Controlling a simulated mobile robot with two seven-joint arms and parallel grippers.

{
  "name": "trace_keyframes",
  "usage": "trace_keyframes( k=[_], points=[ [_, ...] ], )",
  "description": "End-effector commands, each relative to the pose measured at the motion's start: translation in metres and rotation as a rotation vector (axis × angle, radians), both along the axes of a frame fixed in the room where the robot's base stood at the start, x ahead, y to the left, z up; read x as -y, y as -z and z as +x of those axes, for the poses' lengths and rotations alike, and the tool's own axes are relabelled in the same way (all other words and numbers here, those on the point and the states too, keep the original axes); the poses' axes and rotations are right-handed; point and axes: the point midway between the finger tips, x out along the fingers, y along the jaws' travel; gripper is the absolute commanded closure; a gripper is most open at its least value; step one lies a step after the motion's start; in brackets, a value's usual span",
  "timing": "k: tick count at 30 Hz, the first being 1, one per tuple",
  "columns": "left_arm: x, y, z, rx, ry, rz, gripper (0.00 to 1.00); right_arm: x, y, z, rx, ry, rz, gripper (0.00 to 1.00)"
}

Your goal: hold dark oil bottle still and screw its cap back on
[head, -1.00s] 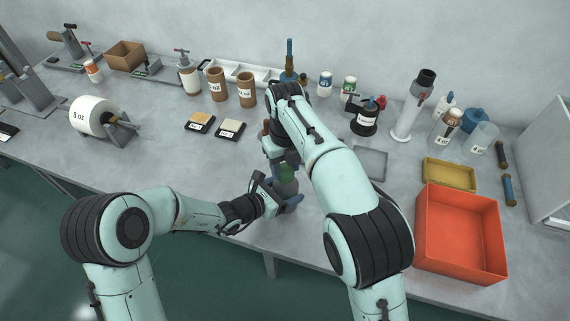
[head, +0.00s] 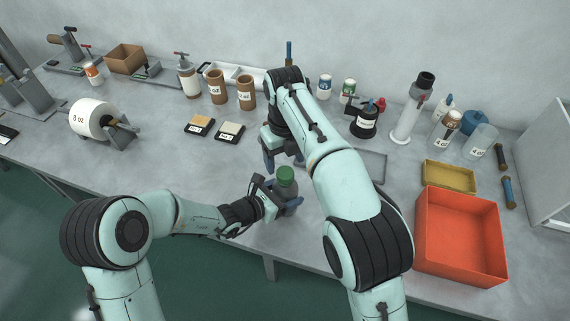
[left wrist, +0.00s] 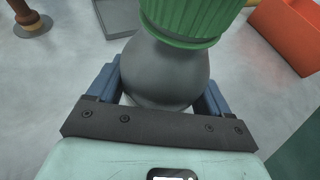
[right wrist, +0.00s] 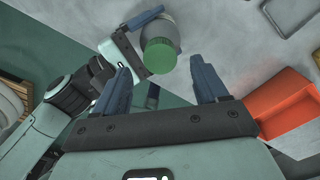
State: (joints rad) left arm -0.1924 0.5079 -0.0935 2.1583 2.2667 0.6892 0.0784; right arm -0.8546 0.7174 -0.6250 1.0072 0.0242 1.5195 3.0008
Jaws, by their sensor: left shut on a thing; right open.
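The dark oil bottle (head: 288,192) stands upright near the front edge of the table, its green cap (head: 286,175) sitting on its top. My left gripper (head: 281,203) is shut around the bottle's body, its blue fingers on both sides of the grey bottle (left wrist: 165,75) in the left wrist view. The green cap (left wrist: 195,18) is above those fingers. My right gripper (head: 284,160) is open and empty, above and behind the cap. In the right wrist view the cap (right wrist: 160,56) shows beyond the open fingers (right wrist: 165,80), apart from them. Whether the cap is fully tight cannot be told.
An orange bin (head: 460,240) and a yellow tray (head: 449,176) are at the right. A grey tray (head: 372,163) lies behind my right forearm. Two small scales or pads (head: 230,131) lie left of my right gripper. The table left of the bottle is fairly clear.

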Motion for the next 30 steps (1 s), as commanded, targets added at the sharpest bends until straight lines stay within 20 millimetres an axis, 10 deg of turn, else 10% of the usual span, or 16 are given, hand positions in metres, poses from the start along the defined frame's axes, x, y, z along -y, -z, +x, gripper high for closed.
trace_keyframes(
  k=[17,30],
  points=[
    [0.0003,-0.0001,-0.0001,0.000,0.001,0.000,1.00,-0.0003,-0.0052,-0.0006,-0.006,-0.119,-0.001,0.32],
    [0.0003,-0.0001,-0.0001,0.000,0.001,0.000,1.00,-0.0044,-0.0015,-0.0038,-0.038,-1.086,0.004,0.32]
  ],
)
